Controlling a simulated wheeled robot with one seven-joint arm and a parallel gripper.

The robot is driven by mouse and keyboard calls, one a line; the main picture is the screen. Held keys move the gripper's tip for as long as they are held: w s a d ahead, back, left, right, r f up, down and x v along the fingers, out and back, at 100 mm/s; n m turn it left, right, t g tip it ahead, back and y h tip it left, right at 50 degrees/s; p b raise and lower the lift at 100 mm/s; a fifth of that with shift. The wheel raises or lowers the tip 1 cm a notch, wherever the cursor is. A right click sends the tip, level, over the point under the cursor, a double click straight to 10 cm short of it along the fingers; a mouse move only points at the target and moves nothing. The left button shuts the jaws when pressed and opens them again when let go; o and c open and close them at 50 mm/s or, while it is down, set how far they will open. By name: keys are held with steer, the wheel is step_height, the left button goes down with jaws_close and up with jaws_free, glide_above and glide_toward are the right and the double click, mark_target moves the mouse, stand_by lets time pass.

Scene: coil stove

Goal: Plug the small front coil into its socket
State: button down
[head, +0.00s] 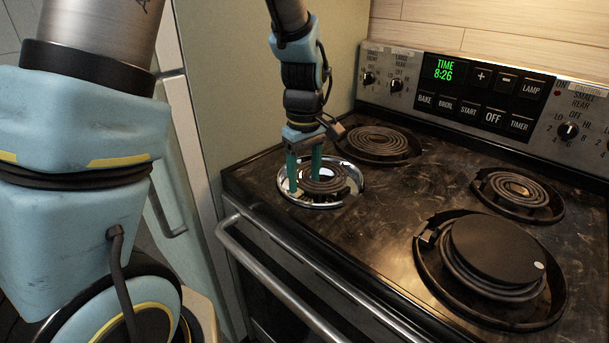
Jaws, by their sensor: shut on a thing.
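The small front coil (323,184) is a dark spiral burner at the front left of the stove. It sits in or just over a shiny chrome drip pan (352,196). My gripper (304,186) points down from above, with its two green fingers over the left part of the pan. The fingers are shut on the coil, one at its left edge and one near its middle. The socket is not visible; the pan, coil and fingers hide that area. I cannot tell whether the coil's prongs touch the socket.
A rear left coil (376,142) and a rear right coil (519,189) sit in dark pans. A black disc (497,248) covers the front right burner. The control panel (490,95) stands behind. An oven handle (280,290) runs along the front. The stove's middle is clear.

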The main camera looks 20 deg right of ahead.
steer(key=shift+c, duration=0.2)
jaws_free()
steer(key=shift+r+p, duration=3.55)
steer(key=shift+r, duration=0.45)
